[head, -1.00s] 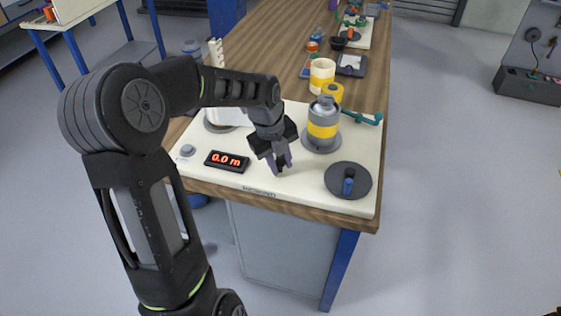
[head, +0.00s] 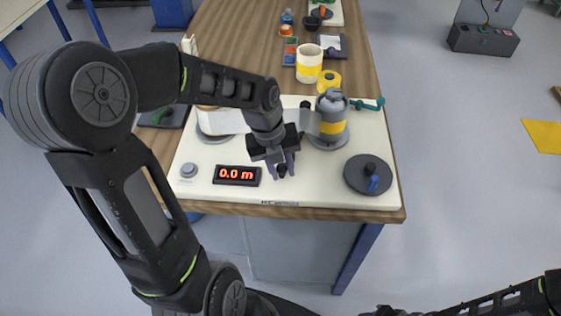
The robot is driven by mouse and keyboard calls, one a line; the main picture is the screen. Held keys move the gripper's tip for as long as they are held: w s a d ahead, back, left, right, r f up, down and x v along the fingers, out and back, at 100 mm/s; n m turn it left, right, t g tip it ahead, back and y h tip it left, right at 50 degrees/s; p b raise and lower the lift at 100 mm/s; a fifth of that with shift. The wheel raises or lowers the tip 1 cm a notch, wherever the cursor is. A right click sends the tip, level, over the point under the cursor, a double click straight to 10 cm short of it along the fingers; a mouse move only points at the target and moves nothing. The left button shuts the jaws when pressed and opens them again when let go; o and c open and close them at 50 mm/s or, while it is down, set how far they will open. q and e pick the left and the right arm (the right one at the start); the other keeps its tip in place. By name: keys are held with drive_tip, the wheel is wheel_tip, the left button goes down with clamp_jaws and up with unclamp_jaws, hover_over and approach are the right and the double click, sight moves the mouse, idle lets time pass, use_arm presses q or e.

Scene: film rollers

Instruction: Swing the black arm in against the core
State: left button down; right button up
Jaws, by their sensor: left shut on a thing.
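The core (head: 332,118), a grey cylinder with a yellow band, stands upright on a round grey base at the right of the cream board. My left gripper (head: 283,167) is low over the front middle of the board, left of and in front of the core. It is shut on a small black piece, which looks like part of the black arm (head: 282,171). The rest of that arm is hidden by my gripper and wrist. A pale film strip (head: 310,122) runs behind my wrist to the core. My right gripper is not in view.
The board (head: 320,190) carries a red "0.0 m" display (head: 237,175), a grey button (head: 188,170), a dark disc with a blue knob (head: 368,175) and a teal lever (head: 367,104). A yellow-banded cup (head: 309,64) and yellow roll (head: 328,80) stand behind.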

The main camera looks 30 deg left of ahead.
use_arm(q)
drive_tip(key=shift+a+m, duration=0.1)
drive_tip(key=shift+m, duration=0.2)
drive_tip(key=c, duration=1.1)
unclamp_jaws()
drive_tip(key=shift+c, duration=0.2)
wheel_tip(320, 180, up, 8)
drive_tip(key=s+a, duration=0.1)
drive_tip(key=shift+f, duration=0.15)
drive_tip(key=shift+a, duration=0.1)
